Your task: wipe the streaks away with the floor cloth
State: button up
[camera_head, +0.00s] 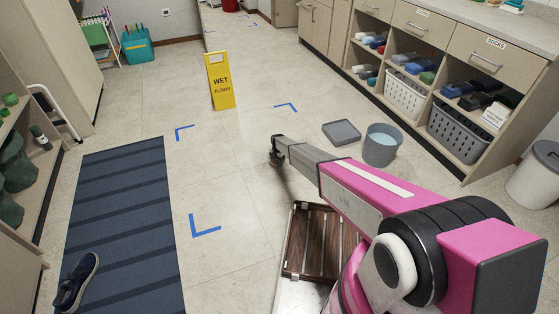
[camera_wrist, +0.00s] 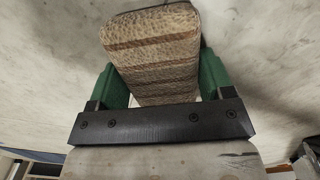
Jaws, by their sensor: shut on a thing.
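My gripper (camera_wrist: 160,85) has green fingers and is shut on a folded tan-and-brown striped cloth (camera_wrist: 152,50). The cloth sits between both fingers and extends beyond them over the pale floor. In the head view my gripper (camera_head: 275,157) is low over the floor, among the blue tape corner marks; the cloth cannot be made out there. I cannot tell whether the cloth touches the floor. The floor in the wrist view has faint grey mottling, and I cannot tell streaks from the tile pattern or shadow.
A yellow wet-floor sign (camera_head: 220,82) stands beyond. A grey bucket (camera_head: 381,145) and a flat grey tray (camera_head: 341,133) are at right, near the shelving (camera_head: 465,75). A dark striped mat (camera_head: 120,220) with a shoe (camera_head: 77,284) lies left. Bare floor lies between.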

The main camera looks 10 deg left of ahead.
aim_at(249, 170)
jog(key=shift+s+a, duration=0.5)
jog(key=shift+a, duration=0.3)
jog(key=shift+s+a, duration=0.5)
jog(key=shift+a, duration=0.35)
jog(key=shift+s+a, duration=0.5)
jog(key=shift+a, duration=0.3)
jog(key=shift+s+a+f, duration=0.1)
jog(key=shift+s+a, duration=0.4)
jog(key=shift+a, duration=0.35)
jog(key=shift+s+a+f, duration=0.1)
jog(key=shift+s+a, duration=0.4)
jog(key=shift+a, duration=0.3)
jog(key=shift+s+a+r, duration=0.1)
jog(key=shift+s+a, duration=0.5)
jog(key=shift+a, duration=0.4)
jog(key=shift+s+a+r, duration=0.1)
jog(key=shift+s+a, duration=0.55)
jog(key=shift+a, duration=0.35)
jog(key=shift+s+a+r, duration=0.1)
jog(key=shift+s+a, duration=0.5)
jog(key=shift+a, duration=0.4)
jog(key=shift+s+a+f, duration=0.1)
jog(key=shift+s+a, duration=0.35)
jog(key=shift+a, duration=0.3)
jog(key=shift+s+a+f, duration=0.1)
jog(key=shift+s+a, duration=0.35)
jog(key=shift+a, duration=0.25)
jog(key=shift+r, duration=0.1)
jog(key=shift+r, duration=3.45)
